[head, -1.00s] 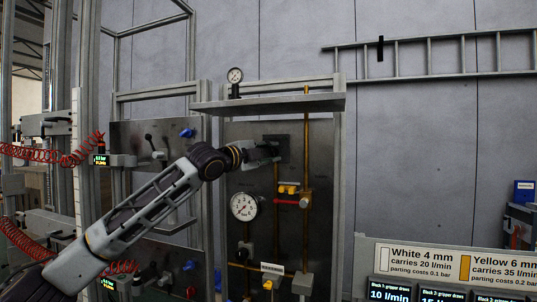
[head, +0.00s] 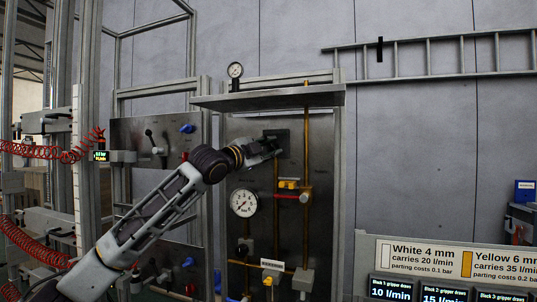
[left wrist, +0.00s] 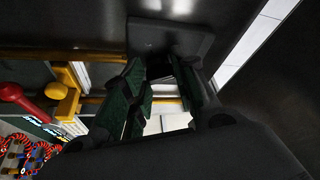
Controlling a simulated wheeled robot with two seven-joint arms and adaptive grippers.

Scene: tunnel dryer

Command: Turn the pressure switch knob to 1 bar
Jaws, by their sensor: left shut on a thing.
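The pressure switch (head: 284,135) is a dark square box high on the metal panel. My left gripper (head: 275,146) is at the front of it, coming from the lower left. It is shut on the switch knob, which is mostly hidden by the fingers. In the left wrist view the two green-padded fingers (left wrist: 160,72) point at the grey switch plate (left wrist: 168,38), with a dark part between their tips. The knob's scale and pointer cannot be read. A round white gauge (head: 244,203) sits lower left on the panel. My right gripper is not in view.
A yellow valve with a red handle (head: 286,196) and a vertical brass pipe (head: 306,150) lie right of and below the gripper. A shelf (head: 268,101) with a small gauge (head: 235,71) juts out above. A sign board (head: 450,262) stands lower right.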

